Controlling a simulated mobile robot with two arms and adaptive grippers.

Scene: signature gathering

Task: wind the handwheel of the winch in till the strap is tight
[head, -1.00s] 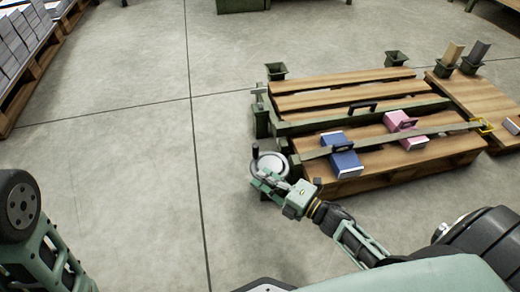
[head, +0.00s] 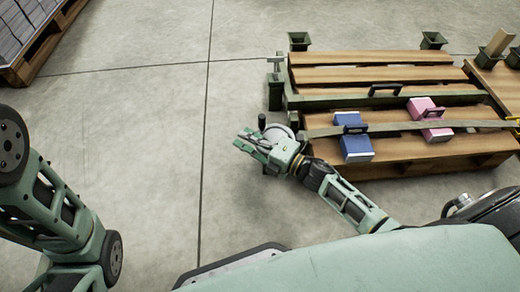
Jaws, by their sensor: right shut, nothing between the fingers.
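The winch's handwheel (head: 281,131) is a pale round disc at the pallet's near left corner, partly hidden by my right gripper. Its dark upright knob (head: 262,121) stands at the wheel's left far side. My right gripper (head: 245,141) is shut and empty, just left of the wheel and below the knob in the picture; I cannot tell if it touches either. The olive strap (head: 389,127) runs from the winch to the right across a blue bundle (head: 352,134) and a pink bundle (head: 428,114). My left arm shows at the left, its gripper out of view.
The bundles lie on a wooden pallet (head: 372,75) with a green bar (head: 335,102) across it. Green sockets (head: 299,41) stand behind it. Another loaded pallet (head: 22,72) is at the far left. The floor between is clear.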

